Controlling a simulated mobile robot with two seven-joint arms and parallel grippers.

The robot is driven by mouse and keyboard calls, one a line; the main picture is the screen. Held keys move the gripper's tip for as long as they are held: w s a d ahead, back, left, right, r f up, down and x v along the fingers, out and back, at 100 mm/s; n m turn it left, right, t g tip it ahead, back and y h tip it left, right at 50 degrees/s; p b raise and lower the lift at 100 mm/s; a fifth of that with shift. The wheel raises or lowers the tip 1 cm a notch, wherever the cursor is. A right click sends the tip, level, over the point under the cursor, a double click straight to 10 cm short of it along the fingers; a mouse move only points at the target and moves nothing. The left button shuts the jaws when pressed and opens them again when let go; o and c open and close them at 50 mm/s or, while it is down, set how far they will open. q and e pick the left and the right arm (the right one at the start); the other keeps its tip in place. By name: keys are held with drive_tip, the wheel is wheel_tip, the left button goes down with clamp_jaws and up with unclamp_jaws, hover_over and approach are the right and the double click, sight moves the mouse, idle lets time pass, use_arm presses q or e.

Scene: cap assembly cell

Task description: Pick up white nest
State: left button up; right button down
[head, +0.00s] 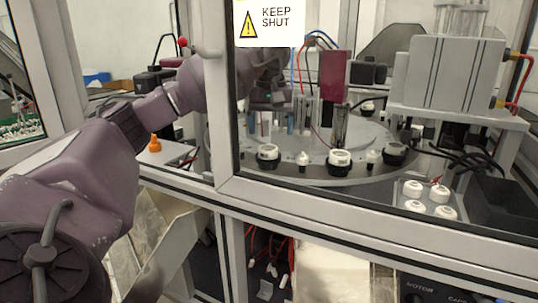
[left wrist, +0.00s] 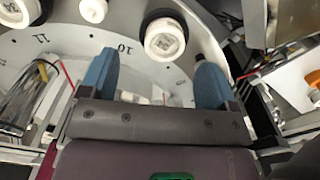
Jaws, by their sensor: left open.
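My left gripper (head: 271,125) reaches in behind the clear guard panel and hangs above the round dial plate (head: 235,168). Its blue fingers are apart with nothing between them, as the left wrist view (left wrist: 155,64) shows. In that view a round white piece in a black ring (left wrist: 165,39) lies just beyond the fingertips, apart from them. Another white-topped black piece (left wrist: 18,10) is at the upper left, and a smaller white piece (left wrist: 93,9) at the top. Which of these is the white nest I cannot tell. My right gripper is not in view.
A framed guard with a KEEP SHUT sign (head: 268,22) stands around the dial. Several white round pieces sit on a small clear tray (head: 428,204) at the right. A grey machine block (head: 450,75) stands behind it.

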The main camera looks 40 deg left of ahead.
use_arm(q)
drive_tip(key=f, duration=0.2)
drive_tip(key=a+f, duration=0.1)
drive_tip(key=f, duration=0.2)
drive_tip(key=shift+f, duration=0.3)
drive_tip(key=c, duration=1)
drive_tip(key=shift+c, duration=0.2)
drive_tip(key=shift+r, duration=0.15)
